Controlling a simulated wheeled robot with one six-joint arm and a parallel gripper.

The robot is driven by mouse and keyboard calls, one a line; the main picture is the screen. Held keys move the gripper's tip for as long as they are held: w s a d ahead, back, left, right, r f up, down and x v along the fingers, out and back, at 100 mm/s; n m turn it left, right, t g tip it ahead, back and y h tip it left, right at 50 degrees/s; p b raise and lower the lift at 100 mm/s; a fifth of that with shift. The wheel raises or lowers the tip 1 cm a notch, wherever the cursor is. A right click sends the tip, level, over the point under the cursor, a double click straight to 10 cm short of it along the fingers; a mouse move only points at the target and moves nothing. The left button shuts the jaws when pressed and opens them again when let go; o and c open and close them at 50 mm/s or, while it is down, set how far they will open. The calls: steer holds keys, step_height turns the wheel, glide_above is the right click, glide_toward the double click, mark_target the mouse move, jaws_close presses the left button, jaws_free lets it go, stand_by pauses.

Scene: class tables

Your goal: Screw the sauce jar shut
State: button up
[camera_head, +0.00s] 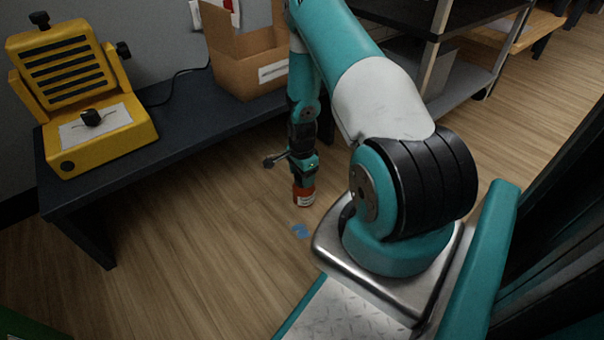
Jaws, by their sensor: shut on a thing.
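The sauce jar (304,196) is a small red-orange jar with a pale label. It hangs below the end of my arm, in front of the wood floor near the middle of the view. My gripper (303,181) points down and is shut on the jar's upper part. The jar looks roughly upright. The fingers and the jar's top are too small and too covered to make out, so I cannot tell whether a lid is on it.
A dark low table (190,124) stands at the left, bearing a yellow device (100,125) and an open cardboard box (240,75). A grey shelf (455,95) stands at the back right. A blue mark (300,231) lies on the floor.

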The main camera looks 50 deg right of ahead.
steer(key=shift+f, duration=0.55)
stand_by(0.4)
steer(key=m+p, duration=0.1)
steer(key=m, duration=0.2)
steer(key=shift+w+r+m, duration=0.1)
steer(key=shift+r+m, duration=0.05)
steer(key=shift+m, duration=0.15)
steer(key=shift+d+m, duration=0.1)
steer(key=shift+m, duration=0.4)
steer(key=shift+m+p, duration=0.7)
steer(key=shift+m, duration=0.5)
steer(key=shift+w+d+m, duration=0.1)
steer(key=shift+m, duration=1)
